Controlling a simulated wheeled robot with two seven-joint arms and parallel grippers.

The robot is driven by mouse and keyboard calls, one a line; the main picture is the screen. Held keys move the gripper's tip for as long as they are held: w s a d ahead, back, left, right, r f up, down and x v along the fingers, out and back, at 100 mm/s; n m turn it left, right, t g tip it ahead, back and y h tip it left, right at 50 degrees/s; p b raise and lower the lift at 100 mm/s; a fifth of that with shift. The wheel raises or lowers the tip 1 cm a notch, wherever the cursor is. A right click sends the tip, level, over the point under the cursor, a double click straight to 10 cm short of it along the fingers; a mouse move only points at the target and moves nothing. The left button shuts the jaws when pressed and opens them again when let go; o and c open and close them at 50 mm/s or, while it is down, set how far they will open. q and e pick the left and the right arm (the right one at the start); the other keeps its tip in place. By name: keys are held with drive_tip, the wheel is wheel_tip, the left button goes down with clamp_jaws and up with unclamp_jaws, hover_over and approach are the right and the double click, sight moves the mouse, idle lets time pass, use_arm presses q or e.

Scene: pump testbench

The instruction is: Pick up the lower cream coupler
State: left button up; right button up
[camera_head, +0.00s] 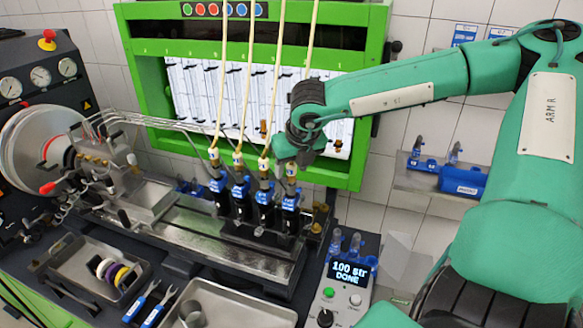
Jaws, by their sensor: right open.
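Several cream hoses (243,100) hang down in front of the green frame. Each ends low down in a small fitting on a blue-and-black injector; cream-coloured ends show on the left hose (213,154), the second (237,158) and the third (264,162). I cannot tell which one is the lower cream coupler. My right gripper (290,158) reaches in from the right, pointing down over the rightmost injector (290,212). It is open; its fingers are small and partly hidden by its green housing, which also covers part of the rightmost hose. My left gripper is not in view.
The injectors stand close together on a metal bench (230,262). A tray with coloured rings (112,270) and blue-handled tools (150,305) lie at front left. A control box (345,285) reading "100 str DONE" stands at front right. A green frame (150,75) rises behind.

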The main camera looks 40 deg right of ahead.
sight(292, 164)
drive_tip(key=shift+c, duration=0.5)
clamp_jaws()
drive_tip(key=shift+r, duration=0.1)
drive_tip(key=shift+w+r+b, duration=0.1)
drive_tip(key=shift+r+b, duration=0.25)
drive_tip(key=shift+r, duration=0.2)
wheel_tip(292, 164, up, 19)
drive_tip(key=b, duration=0.5)
drive_tip(key=shift+f, duration=0.15)
